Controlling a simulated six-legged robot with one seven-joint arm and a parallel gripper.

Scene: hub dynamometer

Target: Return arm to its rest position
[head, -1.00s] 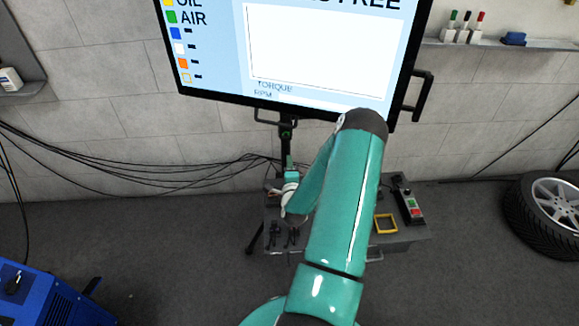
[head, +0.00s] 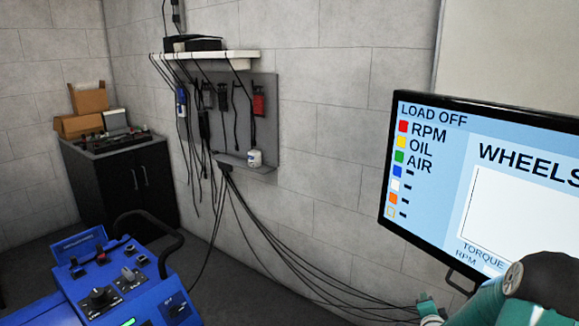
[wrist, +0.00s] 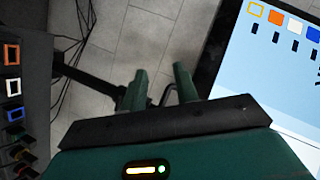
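My arm (head: 545,285) shows only at the bottom right corner of the head view, bent in front of the screen's lower edge. Most of it is cut off by the picture edge. In the wrist view, my gripper (wrist: 159,82) has two green fingers standing apart with nothing between them. The fingers point toward the grey block wall (wrist: 150,35), beside the screen (wrist: 265,60). The gripper touches nothing that I can see.
The screen (head: 480,190) reads LOAD OFF. A blue console (head: 125,285) stands at the lower left, a black cabinet (head: 125,190) behind it. Cables (head: 280,260) hang from a wall panel (head: 265,110). A dark panel with coloured frames (wrist: 12,85) is at the wrist view's left.

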